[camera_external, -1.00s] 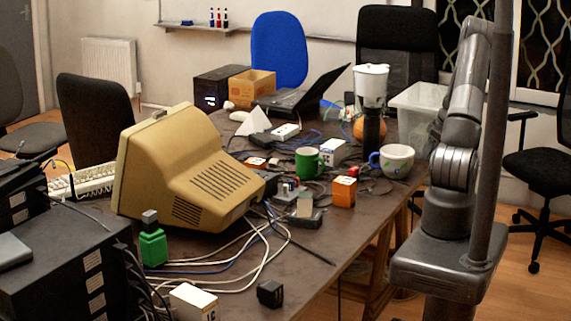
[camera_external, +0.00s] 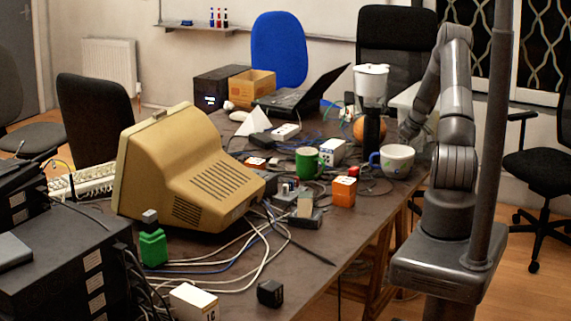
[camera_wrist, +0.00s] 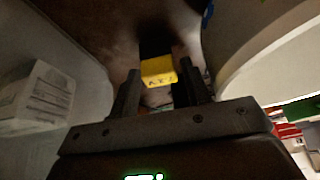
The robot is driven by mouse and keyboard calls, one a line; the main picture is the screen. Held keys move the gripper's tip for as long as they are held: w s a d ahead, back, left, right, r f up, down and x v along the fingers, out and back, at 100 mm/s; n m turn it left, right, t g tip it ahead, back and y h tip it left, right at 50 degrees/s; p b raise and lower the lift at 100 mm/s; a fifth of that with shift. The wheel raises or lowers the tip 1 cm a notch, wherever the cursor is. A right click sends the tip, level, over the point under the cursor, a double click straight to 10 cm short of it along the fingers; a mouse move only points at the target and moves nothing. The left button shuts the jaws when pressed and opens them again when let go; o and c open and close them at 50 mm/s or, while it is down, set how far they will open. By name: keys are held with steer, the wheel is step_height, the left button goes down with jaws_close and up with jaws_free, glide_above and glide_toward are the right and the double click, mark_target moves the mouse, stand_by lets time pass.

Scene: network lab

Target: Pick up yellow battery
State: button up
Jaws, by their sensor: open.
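The yellow battery (camera_wrist: 158,71), a small block with dark lettering, shows in the wrist view between the tips of my open gripper (camera_wrist: 160,76). I cannot tell whether it lies fully between the fingers or just beyond them, and no grip on it shows. In the external view my gripper (camera_external: 409,131) is low over the far right of the table, behind the white cup (camera_external: 397,160). The battery cannot be made out in that view.
A large pale curved surface, likely the cup (camera_wrist: 285,62), is close on the right in the wrist view. A white printed box (camera_wrist: 40,97) is on the left.

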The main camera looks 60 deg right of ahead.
steer(key=shift+w+f, duration=0.2)
steer(key=shift+f, duration=0.15)
steer(key=shift+c, duration=0.4)
steer(key=c, duration=0.7)
steer(key=shift+r, duration=0.1)
